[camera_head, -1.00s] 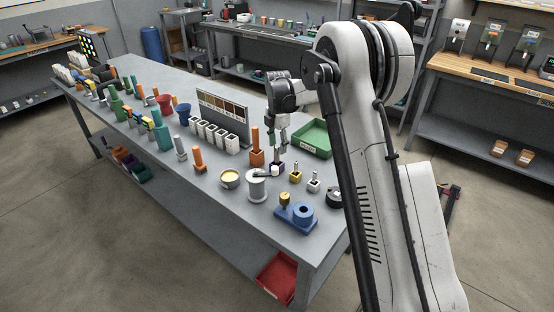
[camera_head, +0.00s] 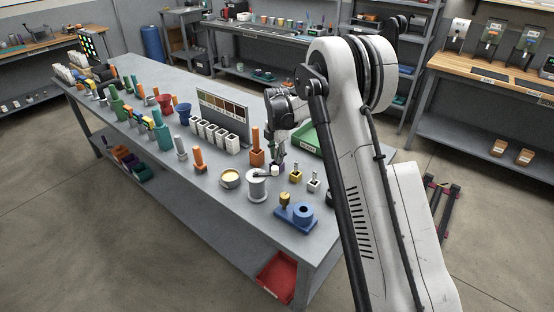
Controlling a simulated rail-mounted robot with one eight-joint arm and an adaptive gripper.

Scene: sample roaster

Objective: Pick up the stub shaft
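I cannot surely tell which piece is the stub shaft. A small yellow block with a pin (camera_head: 295,177) and a small pale block with a pin (camera_head: 314,185) stand to the right of my gripper. Whatever is between the fingers is too small to see.
A grey-white spool (camera_head: 256,188) and a blue fixture (camera_head: 297,219) stand nearer the front. An orange post (camera_head: 256,157) is close on the left. A green tray (camera_head: 309,146) lies behind, partly hidden by my arm. Several white cups stand before an upright panel (camera_head: 225,113).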

